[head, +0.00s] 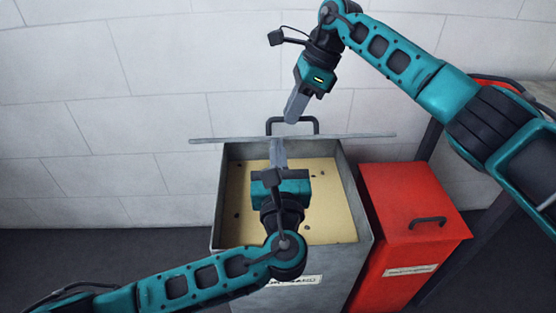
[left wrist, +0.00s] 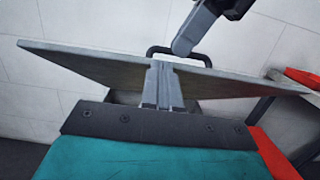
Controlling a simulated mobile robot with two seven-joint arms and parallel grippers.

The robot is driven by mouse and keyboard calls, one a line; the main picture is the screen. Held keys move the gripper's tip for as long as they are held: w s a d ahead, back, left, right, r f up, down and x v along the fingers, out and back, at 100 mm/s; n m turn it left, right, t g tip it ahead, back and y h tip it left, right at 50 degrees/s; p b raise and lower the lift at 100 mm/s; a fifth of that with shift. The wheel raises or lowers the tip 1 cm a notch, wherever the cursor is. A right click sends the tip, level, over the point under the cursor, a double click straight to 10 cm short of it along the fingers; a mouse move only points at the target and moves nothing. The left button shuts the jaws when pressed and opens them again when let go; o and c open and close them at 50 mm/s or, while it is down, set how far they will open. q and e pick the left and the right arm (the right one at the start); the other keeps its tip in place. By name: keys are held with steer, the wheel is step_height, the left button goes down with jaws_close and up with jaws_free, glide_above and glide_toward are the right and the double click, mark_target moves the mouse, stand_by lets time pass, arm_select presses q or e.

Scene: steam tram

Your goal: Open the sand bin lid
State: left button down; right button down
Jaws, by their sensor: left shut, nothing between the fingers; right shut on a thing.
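The grey sand bin (head: 350,262) stands open, with pale sand (head: 325,215) showing inside. Its lid (head: 350,136) is up off the front of the bin and appears nearly edge-on; its broad face shows in the left wrist view (left wrist: 90,68). My right gripper (head: 291,117) is shut on the lid's dark handle (head: 313,122), reaching from above; the handle also shows in the left wrist view (left wrist: 155,50). My left gripper (head: 279,144) is shut and empty over the bin, its fingertips at the lid; I cannot tell whether they touch it.
A red box (head: 400,195) with a black handle stands close to the bin's right. A dark table frame (head: 430,138) is further right, behind my right arm. A white block wall (head: 130,130) is behind. Dark floor is clear at left.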

arm_select(q)
steer(key=shift+w+a+r, duration=0.1)
steer(key=shift+w+r, duration=0.3)
steer(key=shift+r, duration=0.1)
arm_select(e)
steer(key=shift+d+f, duration=0.1)
steer(key=shift+f, duration=0.6)
steer(key=c, duration=1.4)
jaws_free()
steer(key=shift+o, duration=1.2)
arm_select(q)
steer(key=shift+w+f, duration=0.1)
steer(key=shift+f, duration=0.1)
arm_select(e)
steer(key=shift+s, duration=0.1)
steer(key=shift+r, duration=0.1)
